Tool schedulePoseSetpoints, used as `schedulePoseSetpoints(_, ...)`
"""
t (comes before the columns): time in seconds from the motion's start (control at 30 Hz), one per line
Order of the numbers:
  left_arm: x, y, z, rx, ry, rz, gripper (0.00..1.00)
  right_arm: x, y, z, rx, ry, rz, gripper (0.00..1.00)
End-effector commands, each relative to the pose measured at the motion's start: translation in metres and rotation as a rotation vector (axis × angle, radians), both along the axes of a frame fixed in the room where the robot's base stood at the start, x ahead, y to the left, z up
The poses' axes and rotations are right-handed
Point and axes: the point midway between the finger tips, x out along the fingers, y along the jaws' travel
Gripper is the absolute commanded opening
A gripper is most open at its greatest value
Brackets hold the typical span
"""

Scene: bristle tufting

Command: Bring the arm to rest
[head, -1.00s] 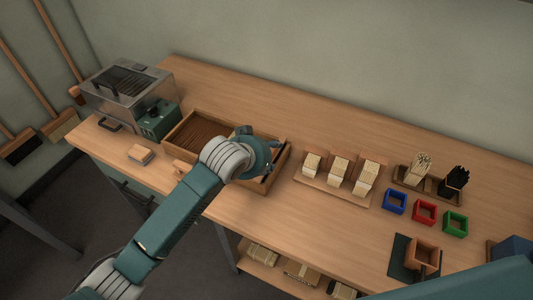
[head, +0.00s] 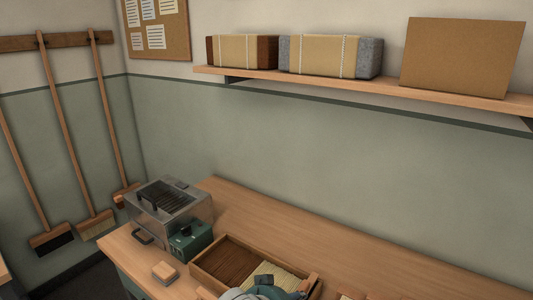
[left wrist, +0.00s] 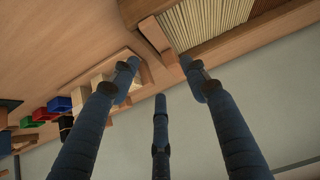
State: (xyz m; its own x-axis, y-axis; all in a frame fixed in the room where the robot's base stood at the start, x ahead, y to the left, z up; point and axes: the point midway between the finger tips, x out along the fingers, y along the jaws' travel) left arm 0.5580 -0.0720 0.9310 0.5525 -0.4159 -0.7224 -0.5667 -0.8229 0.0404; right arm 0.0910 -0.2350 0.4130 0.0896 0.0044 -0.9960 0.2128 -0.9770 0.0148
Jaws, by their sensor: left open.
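My left arm (head: 250,292) shows only as a teal and white wrist part at the bottom edge of the head view, in front of the wooden tray (head: 213,281). In the left wrist view my left gripper (left wrist: 160,76) has its dark blue fingers spread apart with nothing between them. The tray, with pale and brown bristle strands in it, is at the top of that view, beyond the fingertips. My right gripper is in neither view.
A clear-lidded machine (head: 168,210) with a green box (head: 192,243) stands at the bench's left end, a small block (head: 164,271) before it. Blue (left wrist: 58,104), red (left wrist: 42,115) and green (left wrist: 29,123) boxes show in the wrist view. A wall shelf (head: 380,89) holds wrapped bundles. The bench behind the tray is clear.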

Motion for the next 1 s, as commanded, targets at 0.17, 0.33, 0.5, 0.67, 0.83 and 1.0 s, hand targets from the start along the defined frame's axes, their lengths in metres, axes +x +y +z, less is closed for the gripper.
schedulePoseSetpoints(0.17,-0.065,0.061,-0.041,-0.014,0.117,0.107,0.46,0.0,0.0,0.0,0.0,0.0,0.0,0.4)
schedulePoseSetpoints(0.33,-0.131,0.136,-0.071,0.034,0.217,0.231,0.46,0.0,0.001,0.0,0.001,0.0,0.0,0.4)
schedulePoseSetpoints(0.5,-0.182,0.19,-0.085,0.097,0.285,0.312,0.46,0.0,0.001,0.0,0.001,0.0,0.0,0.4)
schedulePoseSetpoints(0.67,-0.22,0.228,-0.091,0.152,0.333,0.365,0.46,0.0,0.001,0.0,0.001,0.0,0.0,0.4)
schedulePoseSetpoints(0.83,-0.255,0.26,-0.092,0.209,0.377,0.408,0.46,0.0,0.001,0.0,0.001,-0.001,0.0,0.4)
schedulePoseSetpoints(1.0,-0.27,0.277,-0.108,0.246,0.407,0.427,0.46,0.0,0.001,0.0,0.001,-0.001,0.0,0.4)
